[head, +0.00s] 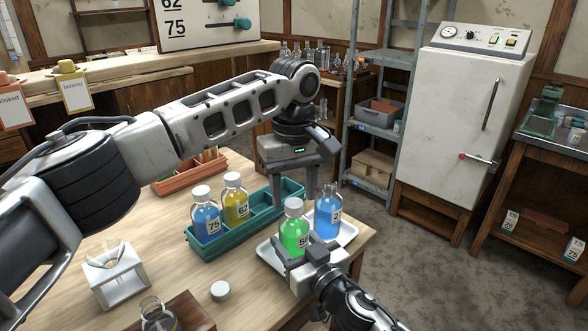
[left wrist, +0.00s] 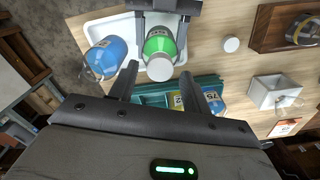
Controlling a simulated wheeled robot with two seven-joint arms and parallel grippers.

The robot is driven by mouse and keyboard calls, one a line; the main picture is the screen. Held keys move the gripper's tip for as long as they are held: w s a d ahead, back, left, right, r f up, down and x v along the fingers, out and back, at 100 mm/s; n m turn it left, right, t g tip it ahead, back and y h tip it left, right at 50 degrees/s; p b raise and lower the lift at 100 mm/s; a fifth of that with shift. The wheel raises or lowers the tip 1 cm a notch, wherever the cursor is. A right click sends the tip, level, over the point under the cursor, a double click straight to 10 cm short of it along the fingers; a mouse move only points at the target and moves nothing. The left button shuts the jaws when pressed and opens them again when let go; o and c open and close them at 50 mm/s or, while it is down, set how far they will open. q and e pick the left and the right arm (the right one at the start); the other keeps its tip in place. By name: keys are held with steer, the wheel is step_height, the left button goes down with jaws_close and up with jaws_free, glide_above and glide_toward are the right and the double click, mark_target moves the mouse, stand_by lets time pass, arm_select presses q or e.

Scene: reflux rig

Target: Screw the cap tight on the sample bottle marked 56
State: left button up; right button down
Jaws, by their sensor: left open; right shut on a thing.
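The sample bottle marked 56 (head: 295,236) holds green liquid and stands upright at the white tray; whether its base touches the tray is hidden. A white cap (head: 294,206) sits on its neck; I cannot tell how tight. My right gripper (head: 308,262) is shut on this bottle from the front. My left gripper (head: 294,192) is open above the cap, fingers pointing down. In the left wrist view the green bottle (left wrist: 160,42) and its cap (left wrist: 160,72) show between and beyond the open left fingers (left wrist: 160,90), which do not touch the cap.
A blue bottle (head: 327,218) without a cap stands right of the green one on the white tray (head: 348,232). A teal rack (head: 212,251) holds capped blue (head: 206,220) and yellow (head: 236,205) bottles. A loose white cap (head: 220,291) lies on the table near a white stand (head: 112,278).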

arm_select(q)
steer(key=shift+f, duration=0.8)
steer(key=c, duration=1)
steer(key=m, duration=0.6)
steer(key=shift+m, duration=0.3)
steer(key=m, duration=0.4)
steer(key=shift+m, duration=0.4)
steer(key=m, duration=0.4)
steer(key=shift+m, duration=0.4)
steer(key=m, duration=0.5)
steer(key=o, duration=1.1)
steer(key=shift+o, duration=0.2)
